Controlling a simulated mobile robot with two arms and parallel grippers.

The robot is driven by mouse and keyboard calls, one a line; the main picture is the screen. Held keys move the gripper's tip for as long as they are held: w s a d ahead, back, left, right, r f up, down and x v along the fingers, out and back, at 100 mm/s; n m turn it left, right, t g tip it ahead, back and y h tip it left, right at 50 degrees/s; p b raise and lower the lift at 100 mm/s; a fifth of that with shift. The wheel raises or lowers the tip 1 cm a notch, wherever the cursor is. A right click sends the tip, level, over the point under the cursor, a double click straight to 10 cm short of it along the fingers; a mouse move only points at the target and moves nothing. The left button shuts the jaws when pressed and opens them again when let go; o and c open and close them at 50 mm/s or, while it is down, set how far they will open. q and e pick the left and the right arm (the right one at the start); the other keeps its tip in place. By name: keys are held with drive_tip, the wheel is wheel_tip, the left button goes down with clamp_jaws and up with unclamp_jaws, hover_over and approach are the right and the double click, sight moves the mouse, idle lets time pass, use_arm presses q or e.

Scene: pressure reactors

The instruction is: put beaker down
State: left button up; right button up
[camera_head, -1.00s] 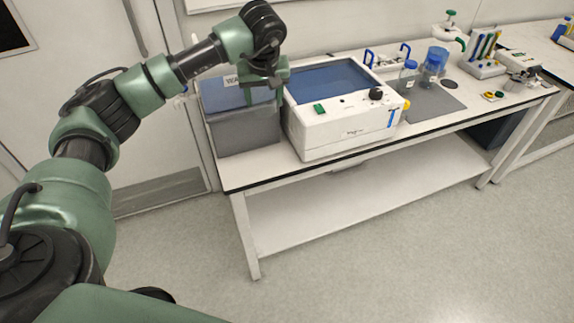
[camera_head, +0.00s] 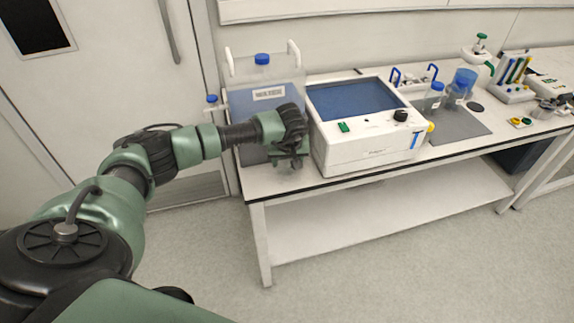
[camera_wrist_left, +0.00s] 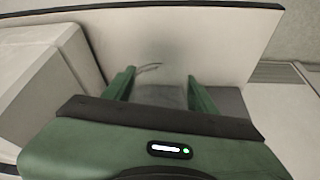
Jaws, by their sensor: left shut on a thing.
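My left gripper (camera_head: 288,160) is low over the left end of the bench, in front of the water container. In the left wrist view its two green fingers (camera_wrist_left: 161,75) stand apart around a clear, hardly visible thing (camera_wrist_left: 155,84), which I take to be the beaker. Faint rim lines show between the fingertips, with the white bench top behind. In the head view the beaker cannot be made out clearly against the gripper, so I cannot tell whether it touches the bench. My right gripper is in neither view.
The water container (camera_head: 262,78) with blue cap stands behind the gripper. A white instrument box (camera_head: 365,150) with blue top is close on its right. Blue-capped bottles (camera_head: 433,98) and a blue vessel (camera_head: 465,78) are farther right. A strip of bench front (camera_head: 262,187) is bare.

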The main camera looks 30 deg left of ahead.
use_arm(q)
wheel_tip(320, 180, down, 3)
drive_tip(key=shift+r, duration=0.2)
drive_tip(key=shift+f, duration=0.2)
drive_tip(key=o, duration=1.4)
drive_tip(key=shift+o, duration=0.2)
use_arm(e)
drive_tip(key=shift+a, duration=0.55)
use_arm(q)
drive_tip(key=shift+r, duration=0.3)
drive_tip(key=shift+d+r, duration=0.1)
drive_tip(key=shift+r, duration=0.15)
drive_tip(key=b+v, duration=0.2)
drive_tip(key=v, duration=0.9)
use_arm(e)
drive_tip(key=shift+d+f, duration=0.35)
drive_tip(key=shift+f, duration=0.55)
